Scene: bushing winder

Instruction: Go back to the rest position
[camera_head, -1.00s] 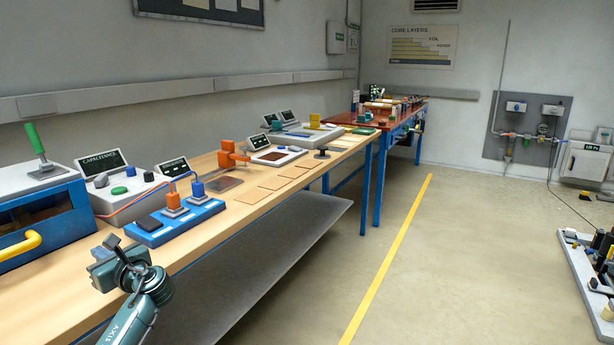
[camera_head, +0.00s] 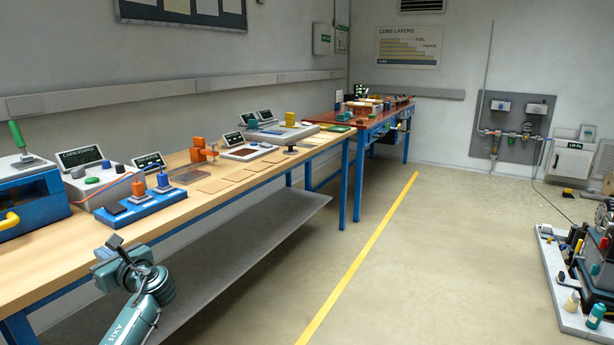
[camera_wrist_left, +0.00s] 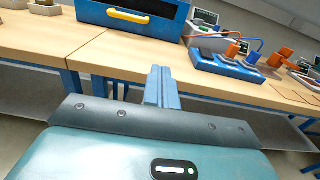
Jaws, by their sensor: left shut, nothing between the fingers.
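My left gripper (camera_head: 112,248) shows at the lower left of the head view, in front of the wooden workbench's front edge and lower than its top. In the left wrist view its two fingers (camera_wrist_left: 162,88) lie together with nothing between them. They stand apart from the bench and touch nothing that I can see. My right gripper is in neither view.
The long wooden workbench (camera_head: 40,262) carries a blue case with a yellow handle (camera_head: 8,222), a blue terminal block (camera_head: 148,208) and meters. A grey shelf (camera_head: 245,248) hangs below. Open floor with a yellow line (camera_head: 362,257) lies right; a machine (camera_head: 590,260) stands far right.

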